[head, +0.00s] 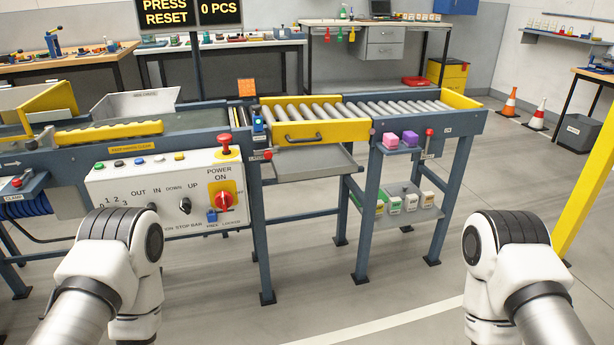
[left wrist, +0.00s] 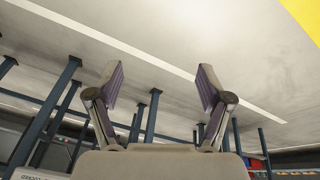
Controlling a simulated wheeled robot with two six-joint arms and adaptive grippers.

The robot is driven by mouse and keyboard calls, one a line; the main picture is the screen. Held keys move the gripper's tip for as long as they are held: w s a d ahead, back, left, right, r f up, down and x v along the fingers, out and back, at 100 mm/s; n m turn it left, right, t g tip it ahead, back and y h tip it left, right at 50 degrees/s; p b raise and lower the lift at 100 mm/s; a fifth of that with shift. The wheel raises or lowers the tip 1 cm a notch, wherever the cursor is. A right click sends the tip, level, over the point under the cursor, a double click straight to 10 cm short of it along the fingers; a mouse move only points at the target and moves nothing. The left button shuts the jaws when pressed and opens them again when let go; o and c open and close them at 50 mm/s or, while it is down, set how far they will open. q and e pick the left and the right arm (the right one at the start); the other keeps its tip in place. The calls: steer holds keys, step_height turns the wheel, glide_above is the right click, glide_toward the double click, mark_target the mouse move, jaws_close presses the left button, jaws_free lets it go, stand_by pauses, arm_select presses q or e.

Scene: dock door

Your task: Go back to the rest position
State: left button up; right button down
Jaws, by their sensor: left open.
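My left gripper (left wrist: 160,88) shows in the left wrist view. Its two fingers are spread apart, with nothing between them but grey floor and blue frame legs behind. In the head view both of my arms show at the bottom, one left and one right, bent at white joints with black caps. Neither gripper shows in the head view, and my right gripper is in no view.
A control panel (head: 165,190) with knobs and a red switch stands close in front, left of centre. A roller conveyor (head: 390,108) on blue legs runs to its right. A yellow post (head: 588,190) stands at the right. The floor (head: 400,285) between my arms is clear.

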arm_select(q)
steer(key=s+d+m+g+h, duration=0.1)
steer(key=s+d+m+g, duration=0.15)
steer(key=s+m, duration=0.55)
step_height(320, 180, up, 24)
steer(key=p, duration=2.3)
steer(key=shift+a, duration=0.25)
steer(key=shift+r+g, duration=0.1)
steer(key=shift+g, duration=0.15)
